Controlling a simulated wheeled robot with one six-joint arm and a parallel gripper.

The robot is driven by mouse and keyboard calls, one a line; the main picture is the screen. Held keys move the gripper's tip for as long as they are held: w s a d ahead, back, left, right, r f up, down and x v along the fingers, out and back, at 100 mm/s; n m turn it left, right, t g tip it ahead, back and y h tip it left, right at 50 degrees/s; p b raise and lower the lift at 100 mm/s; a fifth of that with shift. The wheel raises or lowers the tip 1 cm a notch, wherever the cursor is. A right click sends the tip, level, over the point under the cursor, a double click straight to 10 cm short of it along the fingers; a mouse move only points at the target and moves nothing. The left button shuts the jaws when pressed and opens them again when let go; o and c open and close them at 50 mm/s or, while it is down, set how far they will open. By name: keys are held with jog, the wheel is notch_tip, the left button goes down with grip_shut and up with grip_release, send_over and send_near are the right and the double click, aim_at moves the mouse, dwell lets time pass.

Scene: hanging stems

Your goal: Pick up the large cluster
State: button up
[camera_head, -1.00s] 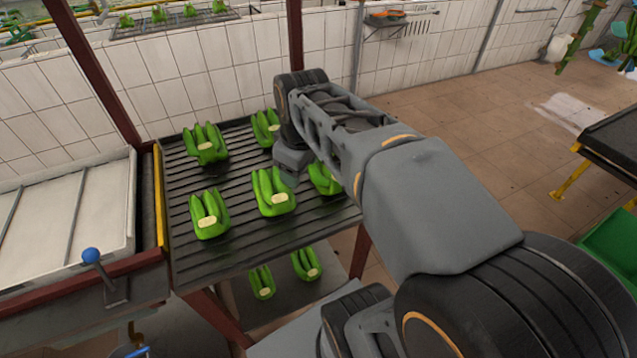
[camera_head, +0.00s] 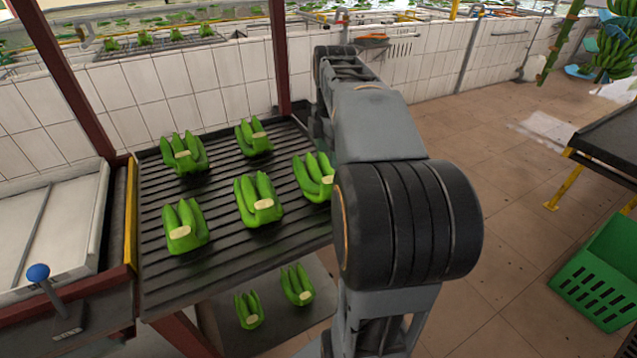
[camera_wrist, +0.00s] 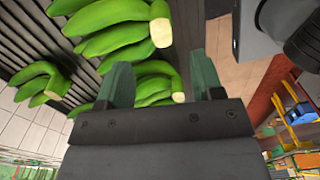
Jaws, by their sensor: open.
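Several green banana clusters with pale cut crowns lie on a dark ribbed rack (camera_head: 225,250). In the head view they include ones at back left (camera_head: 184,158), back middle (camera_head: 253,140), front left (camera_head: 186,230), front middle (camera_head: 258,205) and right (camera_head: 313,180), the last partly behind my arm. They look similar in size, so I cannot tell which is the large one. In the wrist view my gripper (camera_wrist: 163,80) is open. One cluster (camera_wrist: 155,88) shows between and beyond its green fingers; a bigger-looking one (camera_wrist: 112,28) is above, a smaller-looking one (camera_wrist: 40,82) at left.
Two more clusters lie on a lower shelf (camera_head: 275,325). A red post (camera_head: 279,60) stands at the rack's back corner. A white-tiled wall (camera_head: 220,85) runs behind. A green crate (camera_head: 603,275) and a dark table (camera_head: 612,145) are at right, with open tiled floor between.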

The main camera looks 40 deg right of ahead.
aim_at(330, 179)
jog(key=shift+a+f+b, duration=0.15)
jog(key=shift+f+b, duration=0.65)
jog(key=shift+f, duration=2.85)
grip_shut()
jog(key=shift+r, duration=0.1)
